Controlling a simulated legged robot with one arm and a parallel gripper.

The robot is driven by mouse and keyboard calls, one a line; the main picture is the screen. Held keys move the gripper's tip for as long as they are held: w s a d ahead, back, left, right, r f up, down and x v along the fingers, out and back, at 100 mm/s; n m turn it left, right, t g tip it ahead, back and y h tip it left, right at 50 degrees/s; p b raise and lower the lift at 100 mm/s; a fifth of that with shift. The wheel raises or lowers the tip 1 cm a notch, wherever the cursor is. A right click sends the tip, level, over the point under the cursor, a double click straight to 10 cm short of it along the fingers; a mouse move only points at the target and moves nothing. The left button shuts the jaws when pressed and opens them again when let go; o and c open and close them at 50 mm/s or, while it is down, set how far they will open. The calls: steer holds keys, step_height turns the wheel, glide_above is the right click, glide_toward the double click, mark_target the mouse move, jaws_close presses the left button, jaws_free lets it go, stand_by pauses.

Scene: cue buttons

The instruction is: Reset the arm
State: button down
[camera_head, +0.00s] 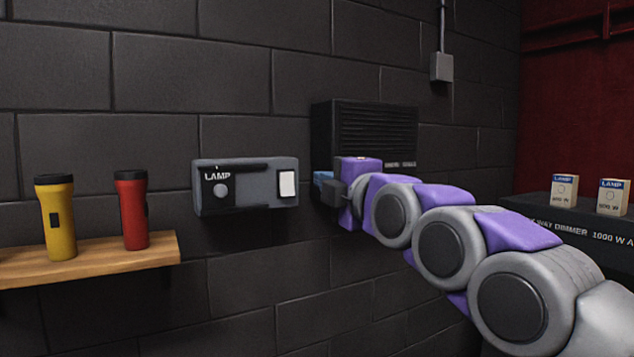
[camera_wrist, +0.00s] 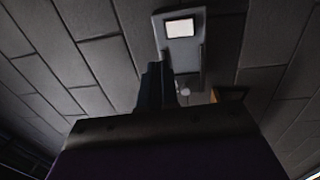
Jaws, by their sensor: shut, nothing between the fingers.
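My purple and grey arm reaches in from the lower right in the head view. My gripper (camera_head: 322,180) is at its far end, just right of the lamp panel and in front of the black louvred box. Its fingers are small and partly hidden in this view. In the wrist view my gripper (camera_wrist: 157,84) shows dark fingers together, with nothing between them. The grey LAMP panel (camera_head: 246,203) is on the block wall, with a round knob (camera_head: 220,191) and a white button (camera_head: 287,184). The panel also shows ahead in the wrist view (camera_wrist: 181,48).
The black louvred box (camera_head: 365,130) is on the wall behind my gripper. A dark dimmer cabinet (camera_head: 560,215) at right bears two lamp boxes (camera_head: 564,190).

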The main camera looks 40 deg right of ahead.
steer(key=a+f+m+g+y+b, duration=0.1)
steer(key=a+f+m+g+b, duration=0.15)
steer(key=a+f, duration=0.55)
steer(key=w+a+f+m+g+y+b, duration=0.1)
steer(key=a+f+g+y, duration=0.2)
steer(key=f, duration=0.9)
steer(key=a+f+m+g+b, duration=0.1)
steer(key=a+f+g, duration=0.2)
steer(key=a+f, duration=0.55)
steer(key=s+a+f+m+g+b, duration=0.1)
steer(key=s+a+f+m+g, duration=0.2)
steer(key=f, duration=0.5)
steer(key=s+a+f+m+g+b, duration=0.1)
steer(key=s+f+g+b, duration=0.1)
steer(key=s+f, duration=0.45)
steer(key=s+a+f+m+g+b, duration=0.2)
steer(key=s+f+m+g, duration=0.4)
steer(key=s+f, duration=0.7)
steer(key=shift+s+f+m+g+b, duration=0.35)
steer(key=shift+f+m, duration=0.1)
steer(key=shift+f, duration=0.45)
